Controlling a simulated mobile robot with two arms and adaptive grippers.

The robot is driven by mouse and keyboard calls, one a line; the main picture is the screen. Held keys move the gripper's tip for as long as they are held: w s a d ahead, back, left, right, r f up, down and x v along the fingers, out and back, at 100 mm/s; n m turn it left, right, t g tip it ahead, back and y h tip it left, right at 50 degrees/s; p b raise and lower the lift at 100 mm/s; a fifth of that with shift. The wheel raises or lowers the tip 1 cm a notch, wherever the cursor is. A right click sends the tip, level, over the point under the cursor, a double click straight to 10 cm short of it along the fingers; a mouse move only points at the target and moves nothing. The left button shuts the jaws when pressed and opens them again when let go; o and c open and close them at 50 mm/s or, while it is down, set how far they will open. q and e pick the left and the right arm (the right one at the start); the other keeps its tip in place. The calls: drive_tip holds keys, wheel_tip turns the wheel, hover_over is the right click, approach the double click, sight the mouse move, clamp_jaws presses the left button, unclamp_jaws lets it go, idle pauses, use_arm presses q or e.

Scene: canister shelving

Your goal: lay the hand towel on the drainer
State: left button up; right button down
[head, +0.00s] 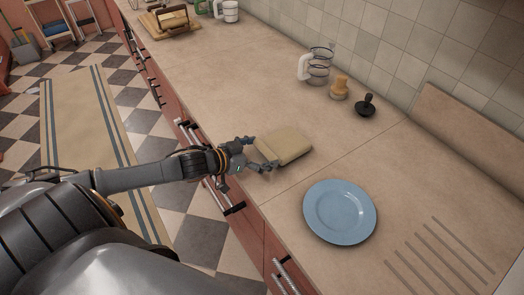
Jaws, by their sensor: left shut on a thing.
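A folded beige hand towel (284,146) is at the left gripper, over the counter near its front edge. My left gripper (262,154) is shut on the towel's near left side. I cannot tell whether the towel touches the counter. The drainer (437,251) shows as several parallel grooves in the counter at the lower right, with no towel on it. My right gripper is not in view.
A blue plate (340,211) lies between the towel and the drainer grooves. A glass jug (316,66), a wooden item (340,88) and a black knobbed item (366,105) stand near the tiled wall. The counter's middle is clear.

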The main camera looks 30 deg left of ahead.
use_arm(q)
drive_tip(key=shift+f, duration=0.2)
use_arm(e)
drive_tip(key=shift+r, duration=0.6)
use_arm(q)
drive_tip(key=shift+f, duration=0.15)
drive_tip(key=o, duration=0.9)
drive_tip(key=shift+c, duration=0.2)
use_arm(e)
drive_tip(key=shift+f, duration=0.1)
use_arm(q)
drive_tip(key=shift+f+b, duration=0.25)
drive_tip(key=shift+b, duration=0.45)
drive_tip(key=p+v, duration=0.2)
drive_tip(key=v, duration=1.2)
drive_tip(key=shift+d+r, duration=0.15)
drive_tip(key=shift+r, duration=0.1)
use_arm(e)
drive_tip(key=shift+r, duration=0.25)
